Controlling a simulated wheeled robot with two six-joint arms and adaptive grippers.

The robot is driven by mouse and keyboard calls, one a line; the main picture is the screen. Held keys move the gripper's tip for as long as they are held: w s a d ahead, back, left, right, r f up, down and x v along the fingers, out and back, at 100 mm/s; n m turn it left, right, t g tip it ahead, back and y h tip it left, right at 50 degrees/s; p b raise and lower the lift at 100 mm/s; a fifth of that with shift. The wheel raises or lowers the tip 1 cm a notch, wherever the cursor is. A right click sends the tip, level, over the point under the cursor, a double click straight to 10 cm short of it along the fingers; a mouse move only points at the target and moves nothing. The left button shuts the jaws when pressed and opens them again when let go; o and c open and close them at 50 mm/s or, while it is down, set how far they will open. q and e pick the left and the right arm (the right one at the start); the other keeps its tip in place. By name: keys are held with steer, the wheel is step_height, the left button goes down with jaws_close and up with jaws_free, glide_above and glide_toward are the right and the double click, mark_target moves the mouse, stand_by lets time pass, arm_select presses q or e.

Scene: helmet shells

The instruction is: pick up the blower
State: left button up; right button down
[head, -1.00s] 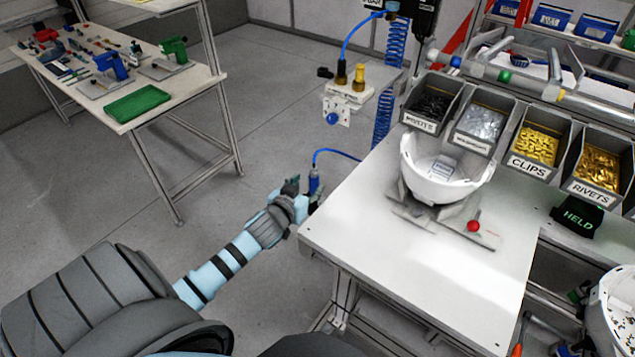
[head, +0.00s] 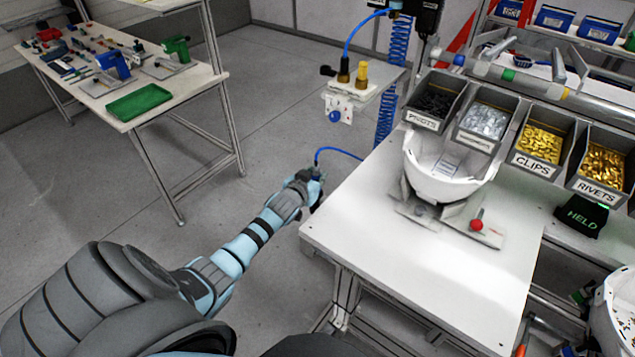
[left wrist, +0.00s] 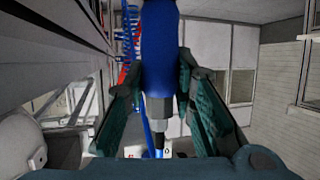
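The blower is a blue body with a silver hex fitting and a dark narrow end. In the left wrist view the blower (left wrist: 160,50) is between the two green-black fingers of my left gripper (left wrist: 160,85). The fingers stand either side of it, with narrow gaps visible, so they look open around it. In the head view my left gripper (head: 312,185) is beside the left edge of the white table and hides most of the blower. My right gripper is not in view.
A blue hose (head: 340,151) runs from near the gripper behind the white table (head: 400,270). A white helmet shell (head: 445,180) sits in a fixture on that table, with bins of parts (head: 535,165) behind.

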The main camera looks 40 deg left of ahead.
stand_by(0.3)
arm_select(q)
steer(key=shift+r, duration=0.25)
step_height(320, 180, up, 10)
steer(key=shift+r+p, duration=0.25)
steer(key=shift+p, duration=0.95)
step_height(320, 180, up, 9)
